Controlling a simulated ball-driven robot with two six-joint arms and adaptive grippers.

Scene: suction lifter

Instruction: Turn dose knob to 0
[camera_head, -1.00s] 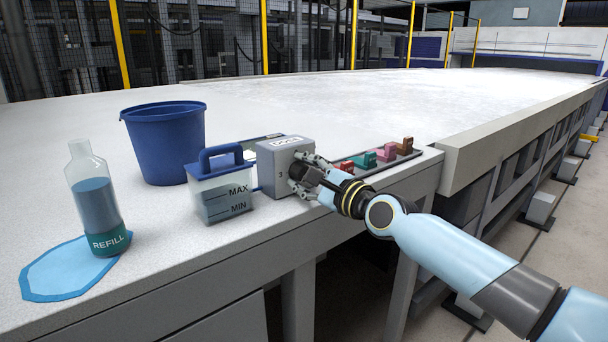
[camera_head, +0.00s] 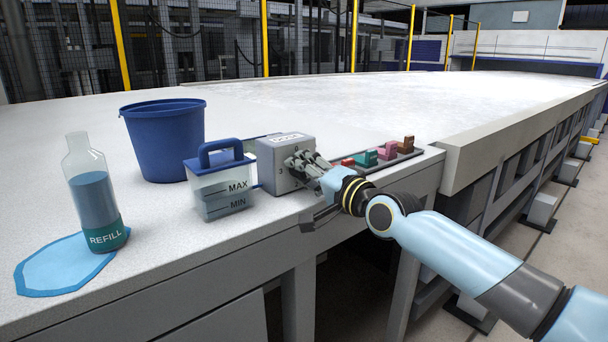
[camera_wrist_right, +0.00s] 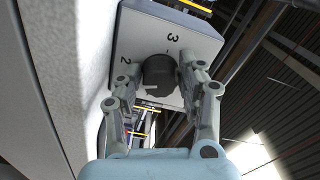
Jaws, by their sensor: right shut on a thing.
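The dose box (camera_head: 268,172) is a grey box near the table's front edge, with a label on top and a 3 and a 0 on its front face. Its round dark knob (camera_wrist_right: 160,72) shows in the right wrist view, between the two fingers, with a 2 and a 3 printed beside it. In the head view the fingers mostly hide the knob. My right gripper (camera_head: 308,163) is shut on the knob, and its fingers also show in the right wrist view (camera_wrist_right: 160,85). The knob's pointer setting cannot be read clearly. My left gripper is not in view.
Left of the box stand a clear blue-lidded tank (camera_head: 222,188) marked MAX and MIN, a blue bucket (camera_head: 165,145) and a REFILL bottle (camera_head: 93,200) on a blue mat (camera_head: 45,272). A tray with coloured blocks (camera_head: 388,150) lies right of the box.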

